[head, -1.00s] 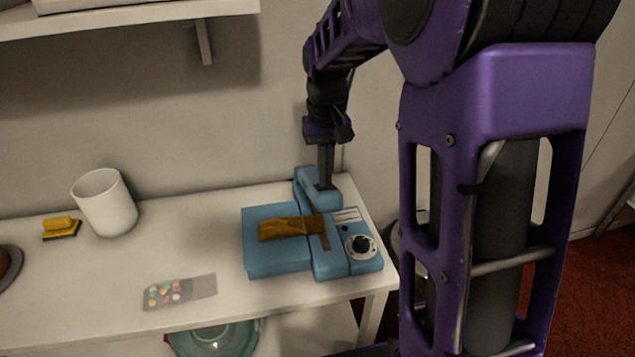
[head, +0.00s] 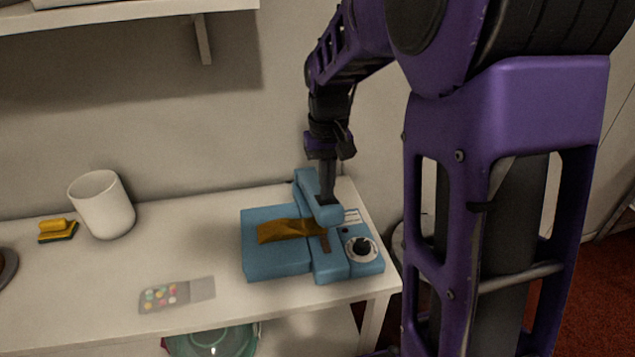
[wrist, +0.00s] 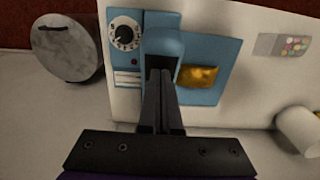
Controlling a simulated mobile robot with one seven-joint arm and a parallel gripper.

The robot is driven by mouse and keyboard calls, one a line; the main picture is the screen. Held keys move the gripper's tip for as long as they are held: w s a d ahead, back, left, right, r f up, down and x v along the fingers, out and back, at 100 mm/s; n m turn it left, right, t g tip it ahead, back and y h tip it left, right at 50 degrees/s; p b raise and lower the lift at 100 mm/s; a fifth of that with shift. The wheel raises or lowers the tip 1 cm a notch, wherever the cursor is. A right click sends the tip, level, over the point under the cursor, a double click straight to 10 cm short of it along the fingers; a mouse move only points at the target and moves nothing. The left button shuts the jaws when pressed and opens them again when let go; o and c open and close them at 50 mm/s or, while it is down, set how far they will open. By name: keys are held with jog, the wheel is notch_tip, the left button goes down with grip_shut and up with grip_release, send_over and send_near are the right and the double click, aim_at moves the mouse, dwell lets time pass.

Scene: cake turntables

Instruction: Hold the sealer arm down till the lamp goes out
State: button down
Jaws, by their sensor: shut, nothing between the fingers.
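The blue sealer (head: 275,262) stands at the right end of the white table. Its blue hinged arm (head: 306,185) looks tilted, with its front end still above the bed. A golden-brown bag (head: 285,231) lies across the bed and reaches the dark sealing strip. My gripper (head: 327,199) is shut and empty, pointing down with its fingertips at the top of the sealer arm near its front end. In the wrist view the fingers (wrist: 160,75) overlap the arm (wrist: 163,42). A dial (head: 361,249) sits on the sealer's right part. I cannot tell whether the small dark spot beside it is the lamp.
A white cup (head: 102,207), a yellow and green sponge (head: 58,231) and a card of coloured sweets (head: 177,294) are on the table to the left. A shelf (head: 130,15) hangs above. A round grey object (wrist: 68,48) is beside the table.

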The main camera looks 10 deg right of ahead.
aim_at(328, 203)
jog(key=shift+s+f+b, duration=0.3)
jog(key=shift+f+b, duration=0.2)
jog(key=shift+f, duration=0.3)
jog(key=shift+s+f+b, duration=0.3)
jog(key=shift+f+b, duration=0.15)
jog(key=shift+f, duration=0.4)
jog(key=shift+s+f+b, duration=0.25)
jog(key=shift+f+b, duration=0.3)
jog(key=shift+f, duration=0.25)
jog(key=shift+s+f+b, duration=0.2)
jog(key=shift+f+b, duration=0.3)
jog(key=shift+f, duration=0.3)
jog(key=shift+f, duration=0.15)
jog(key=shift+s+f, duration=0.15)
jog(key=shift+f, duration=0.95)
dwell(1.0)
